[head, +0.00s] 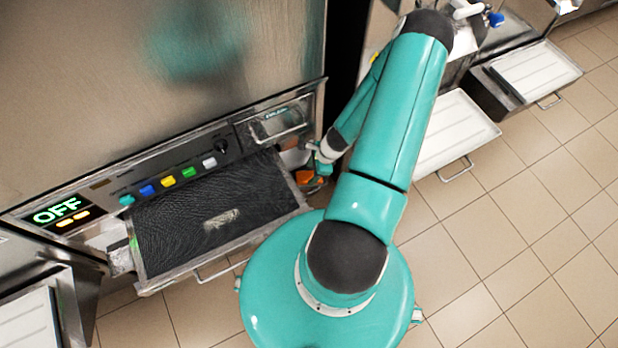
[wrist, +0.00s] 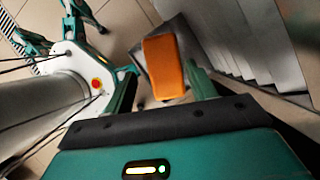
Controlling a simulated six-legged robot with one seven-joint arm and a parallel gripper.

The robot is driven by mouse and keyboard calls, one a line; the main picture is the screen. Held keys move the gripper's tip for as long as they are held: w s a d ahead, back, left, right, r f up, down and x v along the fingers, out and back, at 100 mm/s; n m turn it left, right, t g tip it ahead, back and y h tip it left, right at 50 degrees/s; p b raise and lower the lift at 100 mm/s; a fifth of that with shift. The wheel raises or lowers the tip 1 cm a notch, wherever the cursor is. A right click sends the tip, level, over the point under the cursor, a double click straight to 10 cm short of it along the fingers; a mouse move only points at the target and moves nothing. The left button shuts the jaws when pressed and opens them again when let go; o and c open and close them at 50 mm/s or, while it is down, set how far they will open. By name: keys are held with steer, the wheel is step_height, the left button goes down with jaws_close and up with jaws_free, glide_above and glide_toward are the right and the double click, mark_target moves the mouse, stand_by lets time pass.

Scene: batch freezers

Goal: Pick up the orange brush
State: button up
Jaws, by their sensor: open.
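The orange brush (wrist: 165,67) shows in the wrist view as a rounded orange block, with a grey surface behind it. In the head view, a small orange patch of it (head: 306,177) shows beside the right end of the dark tray, partly hidden by my gripper. My gripper (wrist: 161,74) is open, with one teal finger on each side of the brush in the wrist view. I cannot tell how far beyond the fingertips the brush lies. In the head view my gripper (head: 319,160) is small and close to the orange patch.
A steel machine stands at left, with a green OFF display (head: 57,211) and coloured buttons (head: 168,180). A dark-topped tray (head: 170,235) juts from its front. White-topped trays (head: 455,130) stick out at right. Tiled floor (head: 500,240) is open at lower right.

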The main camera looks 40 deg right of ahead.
mark_target(307, 176)
steer(key=x, duration=0.5)
steer(key=shift+w+d, duration=0.15)
steer(key=shift+d, duration=0.1)
steer(key=c, duration=0.8)
steer(key=shift+c, duration=0.2)
steer(key=shift+r, duration=0.1)
steer(key=shift+r, duration=0.55)
steer(key=s+a+r, duration=0.1)
steer(key=s+r, duration=0.3)
steer(key=s+a+r, duration=0.1)
steer(key=s+r, duration=0.2)
steer(key=s, duration=0.2)
steer(key=s+a+r, duration=0.1)
steer(key=s+r, duration=0.3)
steer(key=shift+s+a+r, duration=0.25)
steer(key=shift+s+r, duration=0.05)
steer(key=shift+r, duration=0.05)
